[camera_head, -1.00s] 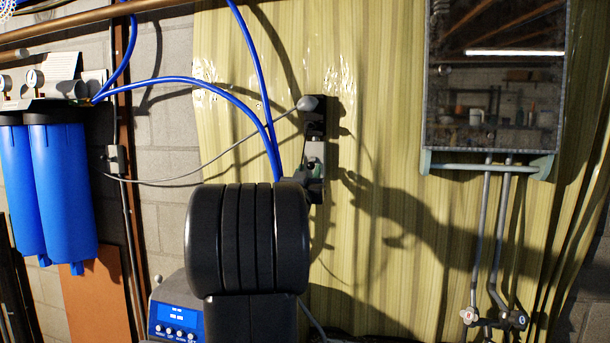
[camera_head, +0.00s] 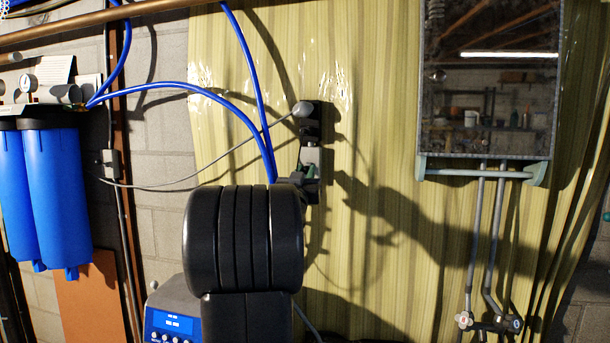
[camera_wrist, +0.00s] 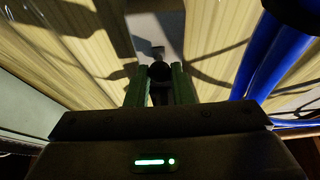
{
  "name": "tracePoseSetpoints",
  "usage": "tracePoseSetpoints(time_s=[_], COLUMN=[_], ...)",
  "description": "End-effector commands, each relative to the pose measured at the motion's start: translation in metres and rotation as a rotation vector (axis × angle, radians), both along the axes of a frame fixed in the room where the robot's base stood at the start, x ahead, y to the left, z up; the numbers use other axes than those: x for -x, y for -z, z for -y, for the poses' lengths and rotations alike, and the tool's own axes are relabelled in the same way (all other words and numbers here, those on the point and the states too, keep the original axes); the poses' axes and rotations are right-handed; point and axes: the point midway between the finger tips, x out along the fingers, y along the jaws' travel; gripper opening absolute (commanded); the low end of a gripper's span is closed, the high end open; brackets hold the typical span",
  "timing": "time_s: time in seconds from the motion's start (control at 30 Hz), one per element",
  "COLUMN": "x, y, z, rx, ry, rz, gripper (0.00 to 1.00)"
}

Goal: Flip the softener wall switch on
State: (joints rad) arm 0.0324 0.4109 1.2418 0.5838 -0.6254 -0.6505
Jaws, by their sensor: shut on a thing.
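The softener wall switch (camera_head: 311,155) is a grey plate on a dark upright backing, fixed to the yellow striped wall. My gripper (camera_head: 309,172) is at its lower part in the head view, partly hidden behind my own arm. In the wrist view, my gripper (camera_wrist: 160,85) has its two green fingers on either side of a dark, round-ended switch lever (camera_wrist: 160,71), shut on it. The pale plate of the switch (camera_wrist: 155,27) shows beyond the fingertips. I cannot tell the lever's on or off position.
A grey cable plug (camera_head: 303,108) sits at the top of the switch backing. Blue hoses (camera_head: 262,130) pass close on the left. Blue filter housings (camera_head: 52,195) hang at the left. A mirrored cabinet (camera_head: 490,85) and pipes (camera_head: 483,240) are at the right.

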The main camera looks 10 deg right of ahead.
Motion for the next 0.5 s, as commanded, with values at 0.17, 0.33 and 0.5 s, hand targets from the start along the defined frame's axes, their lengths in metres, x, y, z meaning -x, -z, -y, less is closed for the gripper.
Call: tracePoseSetpoints(time_s=[0.17, 0.33, 0.5], x=[0.0016, 0.0019, 0.0019], y=[-0.0131, -0.0151, -0.0148], z=[-0.0005, -0.0006, -0.0006], rx=[0.003, 0.003, 0.003], ry=[0.001, 0.001, 0.001], rz=[0.008, 0.008, 0.008], gripper=[0.08, 0.08, 0.08])
